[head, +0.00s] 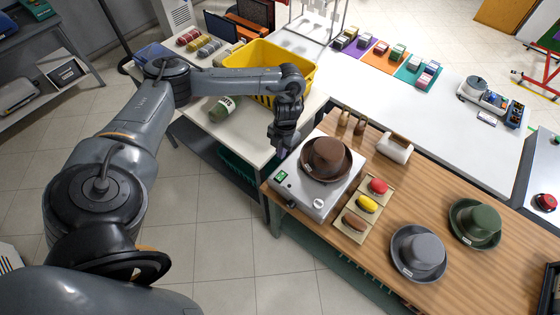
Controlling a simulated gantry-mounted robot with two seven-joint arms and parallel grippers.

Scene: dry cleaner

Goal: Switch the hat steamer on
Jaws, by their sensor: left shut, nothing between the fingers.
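The hat steamer (302,203) is a white and silver box on the wooden counter, with a brown hat (327,155) on its top. Its front panel has a small green switch or display (282,176) at the left and a round knob (318,203) at the right. Whether the green part is lit is too small to tell. My left gripper (281,153) is shut and empty, pointing down just behind and above the steamer's left corner, close to the green part. Contact cannot be told from this angle. My right gripper is out of view.
A tray (349,224) with red, yellow and brown pieces lies right of the steamer. A grey hat (424,251) and a green hat (479,221) stand further right. A yellow bin (258,58) stands behind my left arm on the white table. Small brown bottles stand behind the steamer.

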